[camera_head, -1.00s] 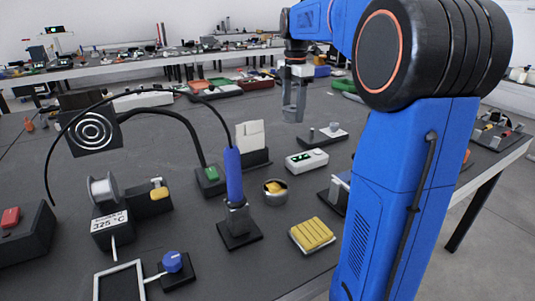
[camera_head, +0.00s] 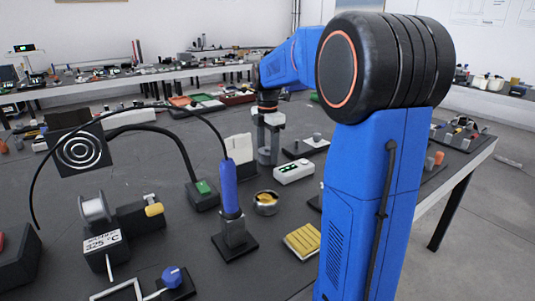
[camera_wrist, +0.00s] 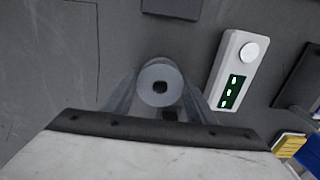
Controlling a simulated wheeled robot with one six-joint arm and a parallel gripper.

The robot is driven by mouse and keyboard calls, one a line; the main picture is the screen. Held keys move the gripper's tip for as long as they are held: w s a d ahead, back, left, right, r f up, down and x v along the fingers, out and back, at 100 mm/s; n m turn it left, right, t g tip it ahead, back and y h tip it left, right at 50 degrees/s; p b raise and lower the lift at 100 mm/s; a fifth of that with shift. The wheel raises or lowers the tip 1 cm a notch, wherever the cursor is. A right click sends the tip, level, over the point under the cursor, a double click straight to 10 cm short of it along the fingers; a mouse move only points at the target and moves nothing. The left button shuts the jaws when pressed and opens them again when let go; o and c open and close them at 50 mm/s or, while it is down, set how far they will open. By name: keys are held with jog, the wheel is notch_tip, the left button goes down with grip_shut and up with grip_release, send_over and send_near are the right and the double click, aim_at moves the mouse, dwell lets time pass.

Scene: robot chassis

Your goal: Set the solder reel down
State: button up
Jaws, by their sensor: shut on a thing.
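My gripper (camera_head: 267,152) is at the back of the near bench, pointing down. It is shut on a small grey ring-shaped reel. In the wrist view the solder reel (camera_wrist: 160,84) sits between the fingers, its round face with a dark centre hole towards the camera. In the head view the fingers mostly hide it. The fingertips are low, close to the bench top (camera_wrist: 50,75); I cannot tell whether the reel touches it.
A white device with a green display (camera_wrist: 233,70) stands right of my gripper, also in the head view (camera_head: 294,172). A white card stand (camera_head: 238,150) is to the left. A round tin (camera_head: 266,203) and a blue-handled iron (camera_head: 229,187) stand nearer. Bare bench shows left in the wrist view.

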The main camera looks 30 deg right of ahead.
jog(key=shift+f, duration=0.3)
jog(key=shift+f, duration=0.1)
jog(key=o, duration=1.1)
notch_tip(320, 180, up, 12)
jog(key=shift+r, duration=0.1)
